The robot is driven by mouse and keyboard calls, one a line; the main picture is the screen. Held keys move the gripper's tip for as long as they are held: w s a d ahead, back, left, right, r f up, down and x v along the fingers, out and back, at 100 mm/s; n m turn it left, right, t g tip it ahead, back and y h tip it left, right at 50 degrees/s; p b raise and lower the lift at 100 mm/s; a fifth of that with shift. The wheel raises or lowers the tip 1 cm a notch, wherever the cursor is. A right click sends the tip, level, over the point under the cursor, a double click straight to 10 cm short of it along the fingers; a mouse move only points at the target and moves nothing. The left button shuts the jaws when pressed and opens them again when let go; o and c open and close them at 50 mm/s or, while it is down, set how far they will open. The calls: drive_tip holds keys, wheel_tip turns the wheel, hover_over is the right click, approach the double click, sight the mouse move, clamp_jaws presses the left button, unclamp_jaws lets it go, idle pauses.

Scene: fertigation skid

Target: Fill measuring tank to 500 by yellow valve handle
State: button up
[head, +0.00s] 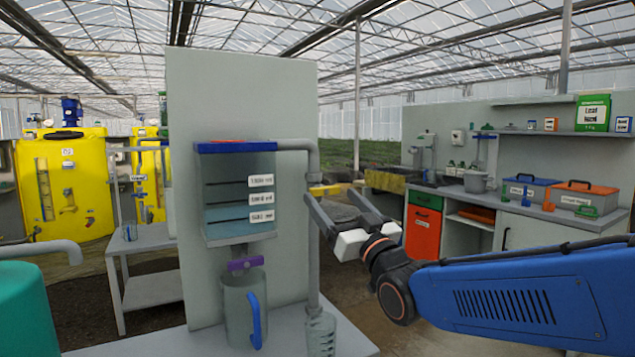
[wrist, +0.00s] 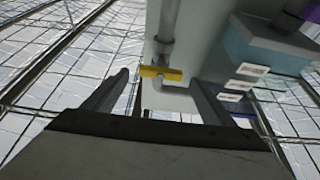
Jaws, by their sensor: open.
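The clear measuring tank (head: 238,228) hangs on a grey panel, with a blue rim, dark level lines and three white labels. Bluish liquid shows in its lower part; I cannot tell its exact level. The yellow valve handle (wrist: 160,73) sits crosswise on a grey pipe in the wrist view. My gripper (head: 331,194) is open beside the pipe, right of the tank. In the wrist view its fingers (wrist: 161,86) stand either side of the handle, with gaps, and hold nothing.
A purple valve handle (head: 246,263) is under the tank, above a grey jug (head: 237,310) with a blue handle. A clear ribbed cup (head: 321,335) stands under the pipe. A workbench (head: 475,198) with toolboxes is at right, and yellow tanks (head: 62,190) are at left.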

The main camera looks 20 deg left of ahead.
sight(321, 185)
drive_tip(key=x, duration=0.8)
drive_tip(key=shift+w+a+r, duration=0.2)
drive_tip(key=shift+a, duration=0.05)
